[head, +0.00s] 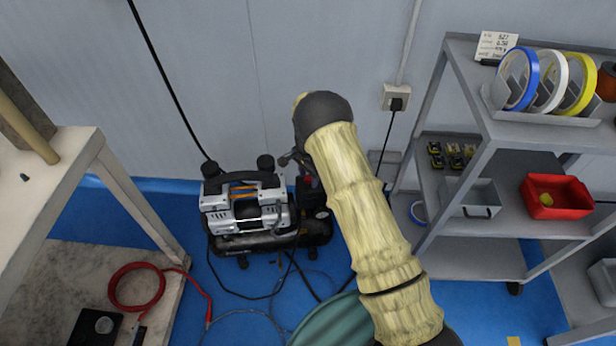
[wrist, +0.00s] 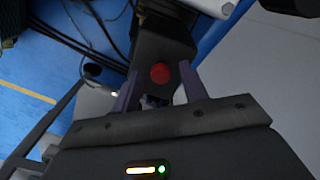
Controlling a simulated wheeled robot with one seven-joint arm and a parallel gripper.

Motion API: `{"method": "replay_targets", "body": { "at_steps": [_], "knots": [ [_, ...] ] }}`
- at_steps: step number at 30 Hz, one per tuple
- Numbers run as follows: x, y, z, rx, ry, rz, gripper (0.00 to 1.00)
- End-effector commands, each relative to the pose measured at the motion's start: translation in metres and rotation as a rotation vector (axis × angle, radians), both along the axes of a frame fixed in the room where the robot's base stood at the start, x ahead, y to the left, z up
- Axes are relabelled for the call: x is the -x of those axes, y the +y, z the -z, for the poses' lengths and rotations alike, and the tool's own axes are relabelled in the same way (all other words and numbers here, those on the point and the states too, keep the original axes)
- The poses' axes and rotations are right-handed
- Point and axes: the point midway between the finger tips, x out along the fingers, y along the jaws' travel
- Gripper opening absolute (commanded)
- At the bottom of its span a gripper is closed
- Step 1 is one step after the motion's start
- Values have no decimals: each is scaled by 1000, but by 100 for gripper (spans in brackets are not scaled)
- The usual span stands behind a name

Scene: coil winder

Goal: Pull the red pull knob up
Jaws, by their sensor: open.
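The red pull knob (wrist: 160,73) shows in the wrist view as a small round red disc on a dark box (wrist: 163,40). My gripper (wrist: 156,82) is open, with one finger on each side of the knob in the picture. I cannot tell whether the fingers touch it. In the head view a silver and black compressor (head: 245,205) stands on the blue floor by the wall.
A grey shelf unit (head: 520,130) with tape rolls and a red bin (head: 556,196) stands at the right. A workbench (head: 45,165) stands at the left. A red hose (head: 137,287) lies on the lower shelf at left. Cables and a green round container (head: 335,322) are on the floor.

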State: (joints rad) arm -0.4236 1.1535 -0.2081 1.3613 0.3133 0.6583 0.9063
Motion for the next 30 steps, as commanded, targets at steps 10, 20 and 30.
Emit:
{"method": "replay_targets", "body": {
  "at_steps": [10,20,30],
  "knots": [
    [1,2,0,0,0,-2,12],
    [0,1,-5,-1,1,0,0],
    [0,0,-15,-1,-1,2,0]
  ]
}}
